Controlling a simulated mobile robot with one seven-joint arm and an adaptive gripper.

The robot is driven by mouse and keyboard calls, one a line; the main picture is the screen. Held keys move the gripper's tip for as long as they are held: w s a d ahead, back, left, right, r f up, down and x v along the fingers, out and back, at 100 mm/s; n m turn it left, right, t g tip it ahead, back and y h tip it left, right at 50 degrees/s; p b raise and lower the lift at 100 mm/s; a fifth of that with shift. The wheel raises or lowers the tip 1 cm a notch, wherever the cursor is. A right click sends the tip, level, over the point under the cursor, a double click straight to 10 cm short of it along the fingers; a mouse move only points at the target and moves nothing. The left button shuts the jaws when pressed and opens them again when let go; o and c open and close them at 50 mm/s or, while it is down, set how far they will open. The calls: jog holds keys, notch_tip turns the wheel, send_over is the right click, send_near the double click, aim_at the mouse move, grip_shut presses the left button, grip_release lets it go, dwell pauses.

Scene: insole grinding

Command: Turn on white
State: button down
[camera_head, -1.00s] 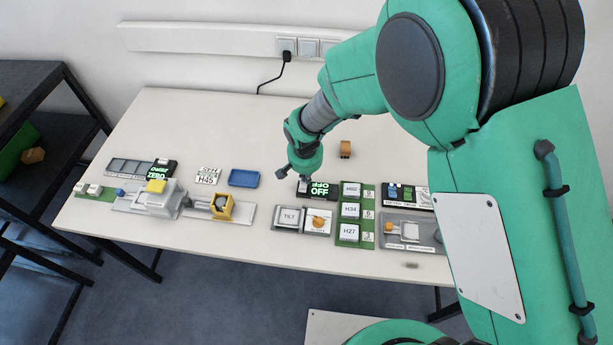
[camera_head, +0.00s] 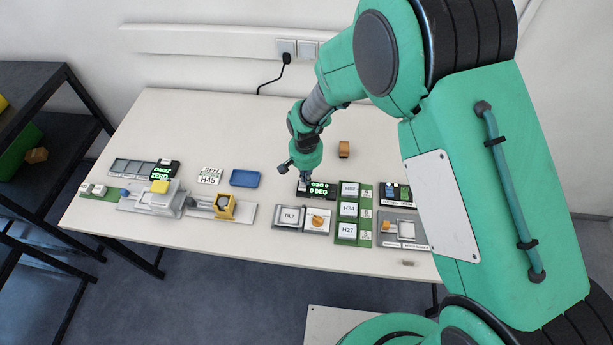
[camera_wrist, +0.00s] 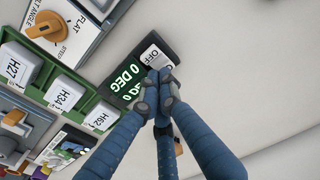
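A black display (camera_head: 320,190) with green text reading "0 DEG" lies on the table, and it also shows in the wrist view (camera_wrist: 128,82). A white rocker switch (camera_wrist: 156,56) with "OFF" lettering sits at its end. My gripper (camera_head: 305,180) points down at that end of the display. In the wrist view my gripper's fingers (camera_wrist: 158,84) are together at the switch and cover part of it. I see nothing held between them. Whether the fingertips touch the switch cannot be told.
Beside the display are a TILT box (camera_head: 290,216), an orange knob (camera_head: 317,221) and a green rack (camera_head: 341,242) with white blocks H62, H34 and H27. A blue tray (camera_head: 245,178) lies left. A small orange-brown block (camera_head: 344,149) stands behind. The table's back left is clear.

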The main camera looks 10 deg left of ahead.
aim_at(305, 188)
jog(key=shift+s+r, duration=0.15)
jog(key=shift+s, duration=0.55)
jog(key=shift+r, duration=0.1)
jog(key=shift+s+r+p, duration=0.1)
jog(key=shift+r+p, duration=0.65)
jog(key=shift+r, duration=0.05)
notch_tip(305, 188, up, 12)
jog(key=s+p, duration=0.2)
jog(key=shift+p, duration=0.35)
jog(key=shift+w+t+b, duration=0.15)
jog(key=shift+t+b, duration=0.15)
jog(key=shift+b, duration=1.05)
jog(key=shift+w+r+t+b, duration=0.25)
jog(key=shift+t+b, duration=0.15)
jog(key=shift+b, duration=0.5)
jog(key=shift+f, duration=0.15)
